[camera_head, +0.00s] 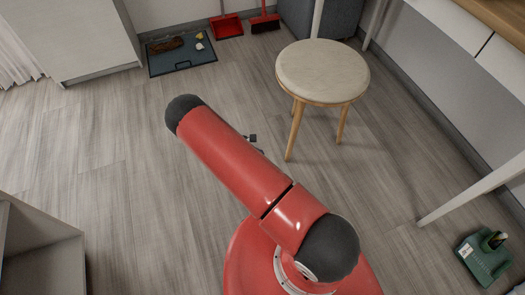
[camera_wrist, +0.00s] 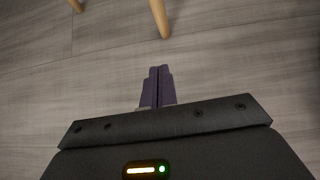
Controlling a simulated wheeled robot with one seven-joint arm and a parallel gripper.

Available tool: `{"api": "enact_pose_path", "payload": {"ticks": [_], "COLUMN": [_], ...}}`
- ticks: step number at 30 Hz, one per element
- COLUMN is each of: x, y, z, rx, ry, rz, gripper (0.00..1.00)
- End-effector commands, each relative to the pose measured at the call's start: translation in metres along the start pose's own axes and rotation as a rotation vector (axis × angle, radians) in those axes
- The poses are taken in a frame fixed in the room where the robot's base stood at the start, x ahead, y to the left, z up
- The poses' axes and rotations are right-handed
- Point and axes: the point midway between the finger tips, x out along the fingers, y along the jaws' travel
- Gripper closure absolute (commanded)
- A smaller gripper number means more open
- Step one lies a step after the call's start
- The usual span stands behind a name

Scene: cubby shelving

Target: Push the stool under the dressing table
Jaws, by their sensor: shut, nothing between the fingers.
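The stool (camera_head: 322,71) has a round cream seat and light wooden legs. It stands upright on the floor, just left of the dressing table (camera_head: 457,23), which has white drawer fronts, a wooden top and white legs. In the wrist view, two stool legs (camera_wrist: 160,18) show at the top edge. My gripper (camera_wrist: 160,70) is shut and empty, low over the floor. Its tips point towards the nearer leg, with a small gap of floor between. In the head view, my red arm hides most of the gripper; only a small dark part shows beside it, left of the stool.
A blue-grey tray (camera_head: 181,53) with small items lies at the back, beside a red dustpan (camera_head: 226,26) and brush (camera_head: 264,22). A green container (camera_head: 484,257) stands at the lower right. An open grey shelf unit (camera_head: 40,250) is at lower left. The left floor is clear.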

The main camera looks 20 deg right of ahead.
Motion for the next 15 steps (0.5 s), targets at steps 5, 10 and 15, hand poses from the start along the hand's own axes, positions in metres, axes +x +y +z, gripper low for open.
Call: {"api": "enact_pose_path", "payload": {"ticks": [5, 10, 15], "x": [0.039, 0.075, 0.097], "y": [-0.001, -0.001, 0.0], "z": [0.0, 0.0, 0.015], "rx": [0.0, 0.003, 0.004], "ry": [-0.002, -0.001, 0.0], "rz": [-0.003, -0.004, -0.002], "gripper": [1.0, 1.0, 1.0]}}
